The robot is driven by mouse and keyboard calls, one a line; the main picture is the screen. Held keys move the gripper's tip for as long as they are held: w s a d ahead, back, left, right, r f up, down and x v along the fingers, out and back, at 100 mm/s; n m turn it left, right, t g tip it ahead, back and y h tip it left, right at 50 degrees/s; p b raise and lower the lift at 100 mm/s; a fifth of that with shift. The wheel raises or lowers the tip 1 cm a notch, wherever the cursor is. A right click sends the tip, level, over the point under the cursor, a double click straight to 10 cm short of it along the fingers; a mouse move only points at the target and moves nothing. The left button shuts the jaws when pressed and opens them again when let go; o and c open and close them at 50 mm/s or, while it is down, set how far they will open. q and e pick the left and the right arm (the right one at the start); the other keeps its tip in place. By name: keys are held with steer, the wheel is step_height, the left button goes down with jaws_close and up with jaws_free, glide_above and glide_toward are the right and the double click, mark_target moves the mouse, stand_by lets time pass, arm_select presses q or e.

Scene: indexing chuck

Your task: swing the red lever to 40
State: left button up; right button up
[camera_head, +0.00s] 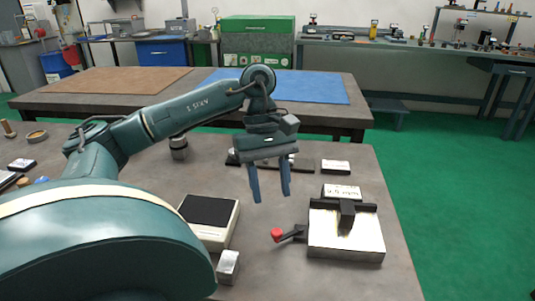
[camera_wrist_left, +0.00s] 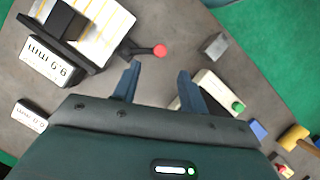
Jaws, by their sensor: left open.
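The red lever is a short dark arm with a round red knob (camera_head: 277,235). It sticks out from the left side of a pale block with dark fittings (camera_head: 365,242), and the knob also shows in the wrist view (camera_wrist_left: 160,50). My left gripper (camera_head: 271,197) is open and empty above the table, with its fingers pointing down. In the wrist view the knob appears just beyond the gap between the fingertips (camera_wrist_left: 159,68), apart from both. I cannot read any scale or the number 40. My right gripper is not in view.
A small metal cube (camera_head: 228,266) and a dark-topped pale box (camera_head: 233,228) stand left of the lever. A white label plate (camera_head: 342,192) stands behind the block, and another (camera_head: 336,167) farther back. Bare grey tabletop (camera_head: 300,285) lies in front of the block.

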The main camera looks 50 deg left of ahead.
arm_select(q)
steer(key=v, duration=0.5)
steer(key=shift+a+r+p, duration=0.15)
steer(key=shift+r+p, duration=0.2)
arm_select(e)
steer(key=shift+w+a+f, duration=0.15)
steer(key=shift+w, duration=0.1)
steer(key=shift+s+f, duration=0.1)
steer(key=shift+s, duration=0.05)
